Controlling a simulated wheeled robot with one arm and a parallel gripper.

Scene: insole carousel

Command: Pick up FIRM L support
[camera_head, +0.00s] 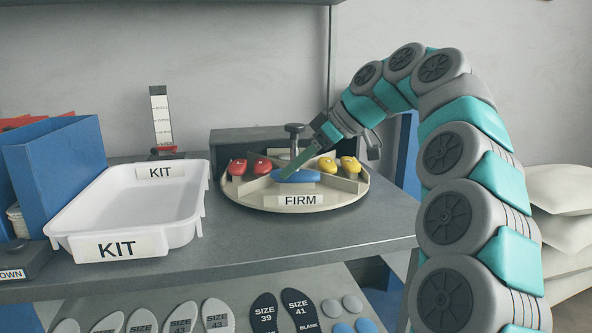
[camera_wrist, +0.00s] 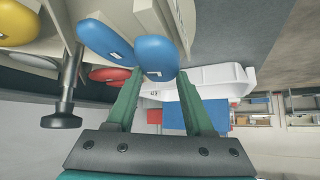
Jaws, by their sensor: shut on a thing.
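The round carousel (camera_head: 345,198) stands on the grey shelf, with its FIRM label (camera_head: 300,200) facing front. Blue supports (camera_head: 297,176) lie in the front compartment behind that label. In the wrist view one blue support (camera_wrist: 155,55) is between the tips of my gripper (camera_wrist: 158,76), which is shut on it. A second blue support (camera_wrist: 106,42) is just beside it. Their small tags are too small to read. In the head view my gripper (camera_head: 290,172) reaches down from the upper right into the front compartment. I cannot tell whether the held support is clear of the carousel floor.
Red supports (camera_head: 249,165) and yellow supports (camera_head: 339,164) fill neighbouring compartments, with dividers between. A knobbed post (camera_head: 294,135) rises at the carousel's centre. A white KIT tray (camera_head: 190,228) stands left, empty. Insoles (camera_head: 265,312) lie on the lower shelf.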

